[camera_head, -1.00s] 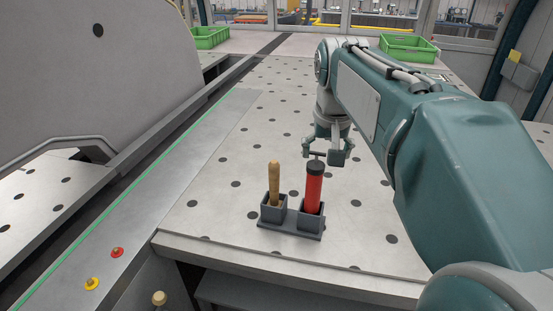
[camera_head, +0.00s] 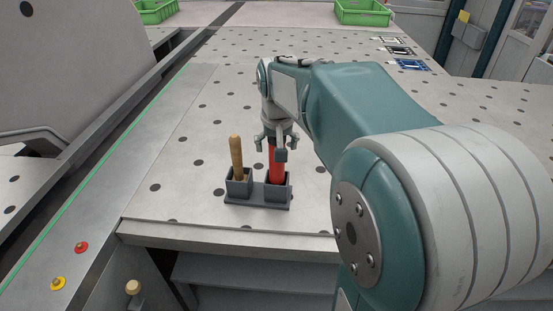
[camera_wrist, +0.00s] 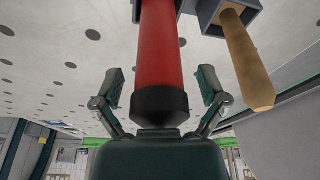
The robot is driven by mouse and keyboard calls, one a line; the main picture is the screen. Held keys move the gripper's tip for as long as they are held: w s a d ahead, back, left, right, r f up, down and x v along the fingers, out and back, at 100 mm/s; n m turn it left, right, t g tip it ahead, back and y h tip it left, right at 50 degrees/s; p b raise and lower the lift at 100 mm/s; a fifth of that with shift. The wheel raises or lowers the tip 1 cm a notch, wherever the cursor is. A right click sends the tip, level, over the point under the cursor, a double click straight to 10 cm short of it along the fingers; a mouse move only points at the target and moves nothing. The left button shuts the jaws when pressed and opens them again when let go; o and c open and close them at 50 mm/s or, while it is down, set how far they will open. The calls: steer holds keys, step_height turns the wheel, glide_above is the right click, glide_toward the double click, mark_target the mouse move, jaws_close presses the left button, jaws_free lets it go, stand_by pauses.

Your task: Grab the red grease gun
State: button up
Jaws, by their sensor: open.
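The red grease gun (camera_head: 276,166) stands upright in the right cup of a dark grey two-cup holder (camera_head: 258,203) on the perforated table. In the wrist view its red body (camera_wrist: 160,45) and black end cap point toward my gripper (camera_wrist: 160,88), with one finger on each side and a gap between each finger and the body. In the head view my gripper (camera_head: 271,146) is open, pointing down over the top of the grease gun and hiding its black cap. A wooden handle (camera_head: 236,158) stands in the left cup; it also shows in the wrist view (camera_wrist: 246,60).
The perforated table (camera_head: 190,150) is mostly clear around the holder. Green crates (camera_head: 362,13) stand at the back. Flat cards or plates (camera_head: 410,64) lie at the far right. A red button (camera_head: 81,247) and a yellow button (camera_head: 58,283) are at the front left.

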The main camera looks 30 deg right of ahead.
steer(key=shift+f, duration=0.2)
steer(key=c, duration=1.2)
steer(key=shift+c, duration=0.2)
